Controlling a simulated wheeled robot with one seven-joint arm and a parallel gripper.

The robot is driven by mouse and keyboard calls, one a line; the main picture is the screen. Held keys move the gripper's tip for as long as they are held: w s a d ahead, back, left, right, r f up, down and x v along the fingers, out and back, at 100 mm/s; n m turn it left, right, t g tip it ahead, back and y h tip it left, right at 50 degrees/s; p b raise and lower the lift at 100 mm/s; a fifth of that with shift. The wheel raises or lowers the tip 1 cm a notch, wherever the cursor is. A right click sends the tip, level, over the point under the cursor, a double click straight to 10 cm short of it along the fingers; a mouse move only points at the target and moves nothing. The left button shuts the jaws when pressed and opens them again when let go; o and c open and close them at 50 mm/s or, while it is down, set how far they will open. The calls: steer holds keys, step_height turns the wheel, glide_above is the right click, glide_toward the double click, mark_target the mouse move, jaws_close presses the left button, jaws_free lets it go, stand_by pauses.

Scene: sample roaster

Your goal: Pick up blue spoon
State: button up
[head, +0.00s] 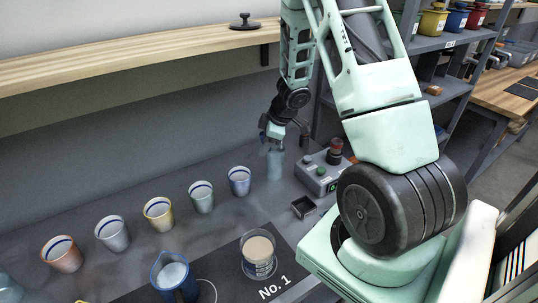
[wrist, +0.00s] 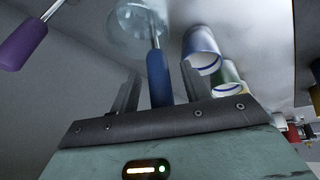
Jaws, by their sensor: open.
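The blue spoon (wrist: 158,80) shows in the wrist view as a blue handle with a thin metal shaft that runs to a clear glass vessel (wrist: 135,25). My gripper (wrist: 160,88) is open, with one finger on each side of the blue handle. I see gaps between the handle and both fingers. In the head view my gripper (head: 275,134) is low at the back of the counter, just above a pale clear vessel (head: 275,166). The spoon cannot be made out in the head view.
A purple-handled utensil (wrist: 22,44) is left of the spoon in the wrist view. A grey box with buttons (head: 322,174) stands right of the gripper. Several cups, one of them light blue (head: 239,181), form a row at left. A wooden shelf (head: 140,58) runs above.

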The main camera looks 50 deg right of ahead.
steer(key=shift+w+a+f, duration=0.1)
steer(key=shift+w+f, duration=0.15)
steer(key=shift+f, duration=0.3)
jaws_close()
